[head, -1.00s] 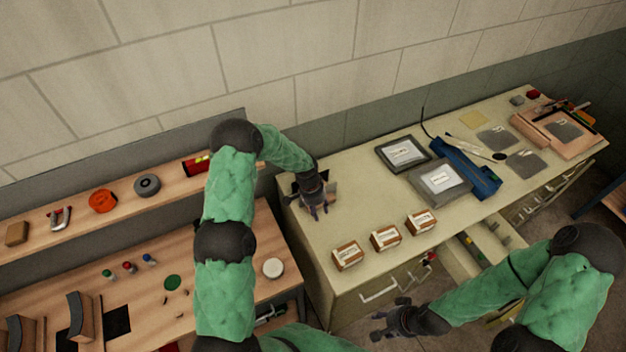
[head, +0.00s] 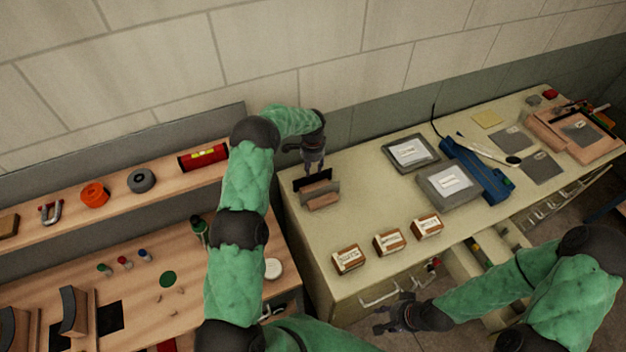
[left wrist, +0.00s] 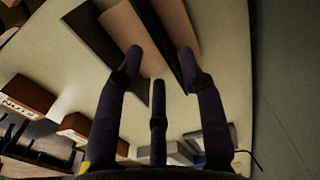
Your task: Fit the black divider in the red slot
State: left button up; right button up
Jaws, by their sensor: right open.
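Thin upright plates with brown parts stand together at the left end of the light bench. The black divider appears to be the dark back plate (head: 301,184); in the left wrist view a dark plate (left wrist: 166,38) runs behind my right-hand finger. My left gripper (head: 313,168) is just over and behind this group. In the left wrist view its fingers (left wrist: 160,62) are spread, with no clear grip on a plate. My right gripper (head: 385,320) is open and empty in front of the bench. I cannot make out the red slot.
An open drawer (head: 480,255) with coloured contents sticks out of the bench front. Several small labelled boxes (head: 388,242) stand along the front edge. Framed panels (head: 411,152) and a blue tool (head: 487,180) lie further right.

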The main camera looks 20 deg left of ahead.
aim_at(313, 176)
pick_arm(q)
jog(key=shift+d+f+p, duration=0.1)
jog(key=shift+f+p, duration=0.6)
jog(key=shift+f, duration=1.9)
grip_shut()
